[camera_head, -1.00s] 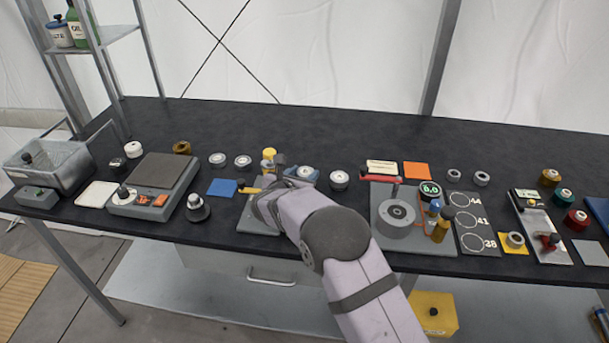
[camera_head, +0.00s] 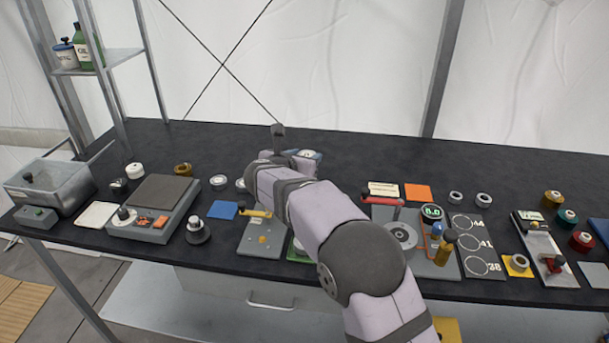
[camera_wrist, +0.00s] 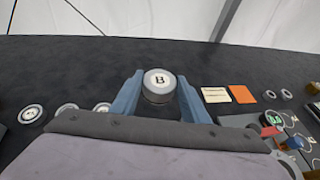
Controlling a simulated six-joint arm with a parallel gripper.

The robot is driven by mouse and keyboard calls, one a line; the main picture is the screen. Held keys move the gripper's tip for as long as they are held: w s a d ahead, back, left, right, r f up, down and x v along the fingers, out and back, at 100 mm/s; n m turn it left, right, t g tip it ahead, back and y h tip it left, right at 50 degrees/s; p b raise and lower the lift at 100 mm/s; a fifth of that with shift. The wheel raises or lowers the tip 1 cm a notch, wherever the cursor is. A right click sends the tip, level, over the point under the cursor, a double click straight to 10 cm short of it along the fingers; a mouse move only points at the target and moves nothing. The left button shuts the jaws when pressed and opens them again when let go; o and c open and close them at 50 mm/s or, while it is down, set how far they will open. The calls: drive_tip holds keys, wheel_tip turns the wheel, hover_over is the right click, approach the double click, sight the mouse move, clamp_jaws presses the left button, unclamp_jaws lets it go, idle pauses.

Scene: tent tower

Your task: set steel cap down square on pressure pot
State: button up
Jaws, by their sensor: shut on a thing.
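My gripper (camera_wrist: 159,90) has its two blue fingers shut on a round steel cap (camera_wrist: 158,84), whose pale top is marked "B". The cap looks about level in the wrist view. In the head view my gripper (camera_head: 304,156) is above the back middle of the table, mostly behind my arm. The pressure pot seems to be the round grey body (camera_head: 402,238) on a grey base with a gauge, to the right of my gripper. My arm covers its left edge. The cap is apart from the pot.
A red-handled bar (camera_head: 385,201) lies just behind the pot. A blue and a brass-coloured fitting (camera_head: 448,243) stand at its right. Several round caps (camera_wrist: 66,108) sit on the table left of my gripper. The back of the table is clear.

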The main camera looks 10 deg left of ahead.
drive_tip(key=shift+r, duration=2.25)
drive_tip(key=shift+d+f, duration=0.1)
